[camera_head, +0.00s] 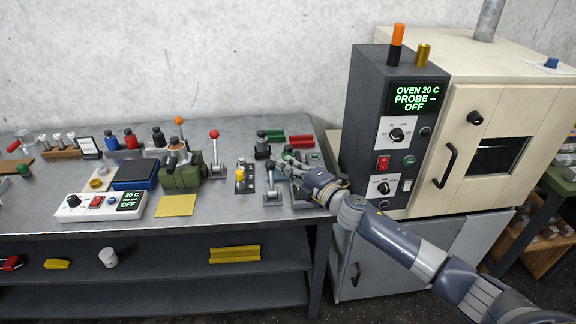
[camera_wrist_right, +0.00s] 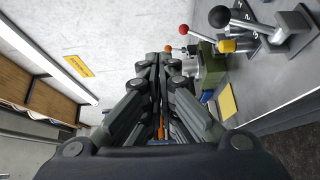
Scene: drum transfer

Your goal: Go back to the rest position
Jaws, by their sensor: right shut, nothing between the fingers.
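My right arm comes in from the lower right in the head view. Its gripper (camera_head: 287,168) is over the right end of the metal bench (camera_head: 215,218), among small levers and fixtures. In the right wrist view the fingers (camera_wrist_right: 160,62) are together with nothing between them. A black-knobbed lever (camera_head: 272,182) stands just below the gripper in the head view; I cannot tell whether they touch. The same kind of lever shows at the upper right of the wrist view (camera_wrist_right: 232,18). My left gripper is not in view.
A red-knobbed lever (camera_head: 215,152), a green machine (camera_head: 180,176) and a white control box (camera_head: 100,206) stand on the bench to the left. The oven's dark control tower (camera_head: 365,130) and cream cabinet (camera_head: 470,95) stand close on the right. Space above the bench is open.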

